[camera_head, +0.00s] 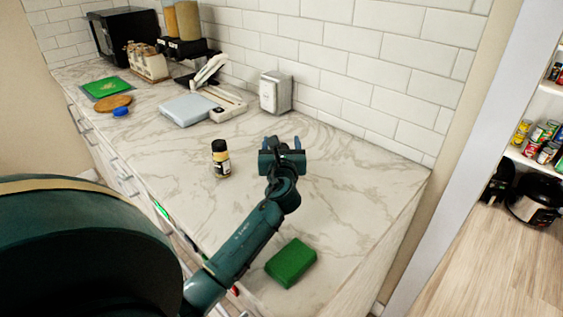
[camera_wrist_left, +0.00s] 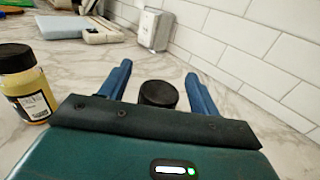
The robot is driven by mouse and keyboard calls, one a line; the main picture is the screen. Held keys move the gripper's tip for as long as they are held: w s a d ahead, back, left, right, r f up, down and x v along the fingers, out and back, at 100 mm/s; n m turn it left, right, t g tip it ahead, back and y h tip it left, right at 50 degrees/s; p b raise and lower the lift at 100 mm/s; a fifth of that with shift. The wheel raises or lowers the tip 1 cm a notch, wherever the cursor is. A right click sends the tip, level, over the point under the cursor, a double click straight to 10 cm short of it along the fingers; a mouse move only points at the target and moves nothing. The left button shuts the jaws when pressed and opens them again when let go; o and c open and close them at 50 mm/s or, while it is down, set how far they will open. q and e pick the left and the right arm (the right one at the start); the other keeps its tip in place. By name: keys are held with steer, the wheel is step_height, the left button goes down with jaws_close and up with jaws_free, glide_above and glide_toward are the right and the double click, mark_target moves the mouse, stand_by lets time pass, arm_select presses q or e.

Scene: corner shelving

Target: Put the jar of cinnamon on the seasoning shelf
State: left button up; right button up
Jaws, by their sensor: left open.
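A small jar (camera_head: 221,158) with a black lid and yellowish contents stands upright on the counter, left of my left gripper (camera_head: 282,146). It also shows at the left edge of the left wrist view (camera_wrist_left: 24,88); its label is too small to read. My left gripper is open, low over the counter. In the left wrist view, a dark round lid (camera_wrist_left: 158,93) shows between its blue fingers (camera_wrist_left: 158,86), apart from both; the rest is hidden. I cannot tell which is the cinnamon. A small wooden rack with jars (camera_head: 147,63), possibly the seasoning shelf, stands at the back left.
A green block (camera_head: 291,263) lies near the counter's front. A white box (camera_head: 276,92) stands against the tiled wall. A scale-like light-blue item (camera_head: 188,108), dispensers (camera_head: 184,22) and a black appliance (camera_head: 122,33) are farther back. The marble right of my gripper is clear.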

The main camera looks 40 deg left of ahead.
arm_select(q)
steer(key=shift+w+a, duration=0.15)
steer(key=shift+w, duration=0.05)
steer(key=shift+c, duration=0.4)
steer(key=c, duration=1.1)
